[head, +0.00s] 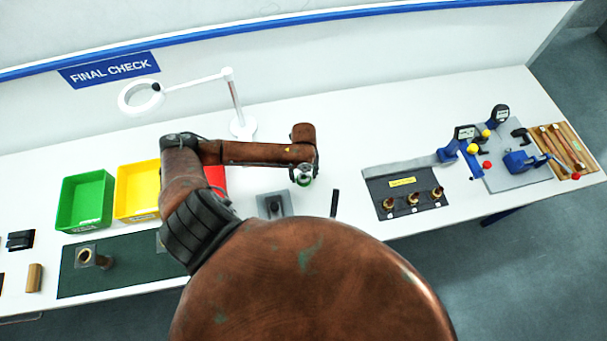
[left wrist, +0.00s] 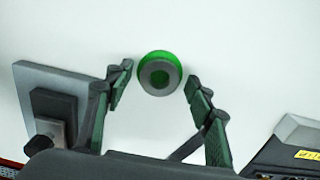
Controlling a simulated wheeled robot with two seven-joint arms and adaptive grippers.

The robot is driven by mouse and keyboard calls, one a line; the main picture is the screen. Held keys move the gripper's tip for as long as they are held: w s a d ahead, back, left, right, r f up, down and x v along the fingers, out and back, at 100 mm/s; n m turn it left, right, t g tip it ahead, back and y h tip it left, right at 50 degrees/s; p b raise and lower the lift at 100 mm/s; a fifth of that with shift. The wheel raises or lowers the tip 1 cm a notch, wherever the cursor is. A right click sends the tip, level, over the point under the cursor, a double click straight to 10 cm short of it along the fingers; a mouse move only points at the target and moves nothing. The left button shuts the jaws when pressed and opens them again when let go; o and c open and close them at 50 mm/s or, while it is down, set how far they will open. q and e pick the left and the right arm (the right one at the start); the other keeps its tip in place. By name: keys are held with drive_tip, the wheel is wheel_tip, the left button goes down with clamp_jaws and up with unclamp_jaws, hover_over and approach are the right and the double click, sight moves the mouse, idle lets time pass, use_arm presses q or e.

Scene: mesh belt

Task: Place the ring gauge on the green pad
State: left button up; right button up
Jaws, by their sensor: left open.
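The ring gauge (left wrist: 159,79) is a grey ring with a dark green centre, between the fingertips in the left wrist view. The green pad (left wrist: 157,55) shows as a bright green round edge above it, and the ring appears to lie on it, slightly off centre. Whether the ring is fully flat on it I cannot tell. My left gripper (left wrist: 158,78) is open, with a finger on each side and gaps to the ring. In the head view my left gripper (head: 304,176) points down at the table, with a little green (head: 306,182) showing there. My right gripper is out of view.
A grey plate with a block (head: 274,205) stands left of the gripper, a black bar (head: 335,203) to the right. A dark labelled board (head: 407,201) holds brass parts. Green (head: 86,200), yellow (head: 130,190) and red (head: 216,176) bins and a magnifier lamp (head: 243,128) stand left.

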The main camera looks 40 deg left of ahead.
use_arm(q)
drive_tip(key=shift+r, duration=0.1)
wheel_tip(320, 180, up, 12)
drive_tip(key=b, duration=0.1)
idle(0.4)
